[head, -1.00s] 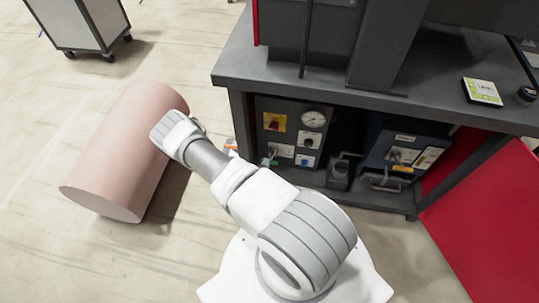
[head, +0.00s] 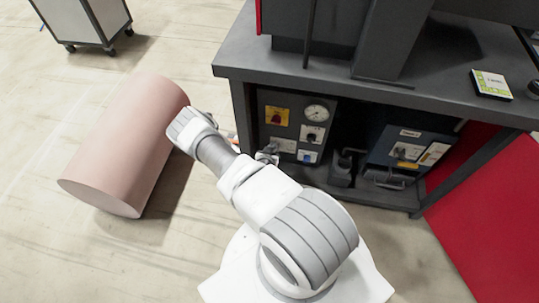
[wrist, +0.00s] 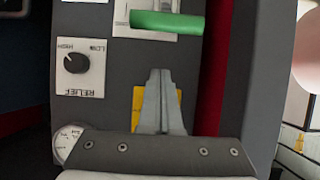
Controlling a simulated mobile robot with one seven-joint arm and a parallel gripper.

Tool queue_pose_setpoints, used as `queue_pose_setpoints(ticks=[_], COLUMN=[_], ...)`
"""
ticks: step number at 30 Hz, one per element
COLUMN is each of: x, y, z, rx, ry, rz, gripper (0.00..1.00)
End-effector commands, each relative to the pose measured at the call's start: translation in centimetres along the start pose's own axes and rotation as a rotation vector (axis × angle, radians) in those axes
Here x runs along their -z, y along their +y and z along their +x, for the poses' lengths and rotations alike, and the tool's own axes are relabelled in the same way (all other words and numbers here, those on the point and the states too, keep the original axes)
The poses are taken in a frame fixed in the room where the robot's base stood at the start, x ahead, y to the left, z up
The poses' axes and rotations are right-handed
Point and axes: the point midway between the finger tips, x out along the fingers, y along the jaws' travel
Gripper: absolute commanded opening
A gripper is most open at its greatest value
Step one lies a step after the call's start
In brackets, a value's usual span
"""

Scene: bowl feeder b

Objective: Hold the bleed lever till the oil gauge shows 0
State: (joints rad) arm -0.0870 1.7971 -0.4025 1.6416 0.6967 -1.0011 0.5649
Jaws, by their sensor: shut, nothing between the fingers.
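The bleed lever's green handle (wrist: 167,22) lies level across the top of the wrist view, in front of a pale plate. My gripper (wrist: 160,73) is shut and empty, its fingertips pointing at the handle with a gap between them in the picture. In the head view my gripper (head: 267,153) is at the left of the control panel, and the lever is not clearly visible behind it. The oil gauge (head: 316,113) is the round white dial at the panel's upper right; its reading is too small to tell.
A relief knob (wrist: 76,63) sits beside the lever. A yellow switch plate (head: 276,117) is above it, partly behind my fingers in the wrist view. The bench top (head: 440,92) overhangs the panel. A pink cylinder (head: 125,145) lies on the floor at left.

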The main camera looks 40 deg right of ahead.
Motion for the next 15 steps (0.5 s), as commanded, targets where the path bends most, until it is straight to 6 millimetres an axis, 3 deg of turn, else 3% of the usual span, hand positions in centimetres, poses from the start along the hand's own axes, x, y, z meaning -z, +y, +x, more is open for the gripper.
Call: queue_pose_setpoints(ticks=[2,7,15], x=[-0.3,-2.8,-3.8], y=[0.0,0.0,0.0], z=[1.8,0.7,0.1], rx=[0.001,0.001,0.0], ry=[0.002,-0.003,-0.001], rz=[0.0,-0.002,0.0], gripper=[0.0,0.0,0.0])
